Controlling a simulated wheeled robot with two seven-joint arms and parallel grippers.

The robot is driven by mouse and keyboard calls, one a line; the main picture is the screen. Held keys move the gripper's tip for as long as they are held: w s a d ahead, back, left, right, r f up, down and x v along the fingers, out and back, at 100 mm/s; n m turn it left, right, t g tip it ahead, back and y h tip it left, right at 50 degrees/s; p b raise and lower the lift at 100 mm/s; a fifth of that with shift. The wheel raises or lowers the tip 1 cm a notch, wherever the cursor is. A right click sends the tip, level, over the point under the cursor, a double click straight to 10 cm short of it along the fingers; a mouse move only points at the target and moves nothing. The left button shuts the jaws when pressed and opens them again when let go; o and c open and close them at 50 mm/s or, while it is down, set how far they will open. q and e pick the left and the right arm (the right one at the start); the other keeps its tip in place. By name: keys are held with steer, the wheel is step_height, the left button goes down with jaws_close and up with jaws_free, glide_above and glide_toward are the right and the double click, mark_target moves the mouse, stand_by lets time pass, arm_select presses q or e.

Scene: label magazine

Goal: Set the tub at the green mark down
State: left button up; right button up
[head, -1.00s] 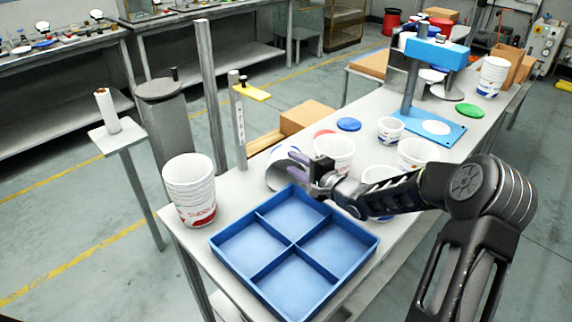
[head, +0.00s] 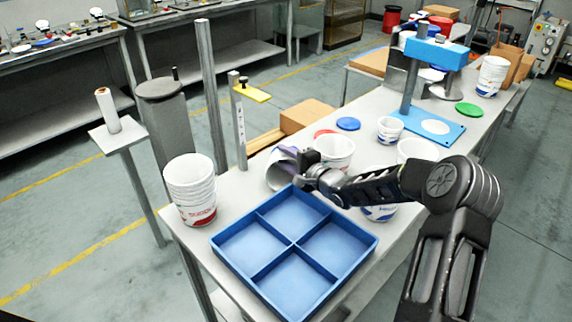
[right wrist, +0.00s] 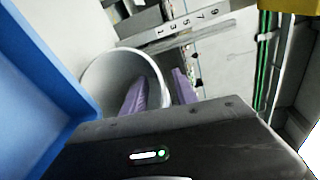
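A grey-white tub (head: 279,172) lies tilted on its side on the bench, beside the far edge of the blue tray. Its open mouth (right wrist: 105,78) shows in the right wrist view. My right gripper (head: 296,160) is at the tub's rim. In the right wrist view the two purple fingers (right wrist: 160,90) stand apart, one inside the mouth and one outside the wall; they do not look closed on it. A green disc (head: 469,109) lies far back on the bench, with no tub on it. My left gripper is not in view.
The blue four-compartment tray (head: 228,250) is empty. A stack of tubs (head: 190,188) stands left of it. Upright tubs (head: 335,150) stand close behind my right gripper. A post with numbers (head: 240,130) rises behind the tilted tub. A blue press stand (head: 437,52) is farther back.

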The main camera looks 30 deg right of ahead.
jaws_close()
stand_by(0.3)
stand_by(1.1)
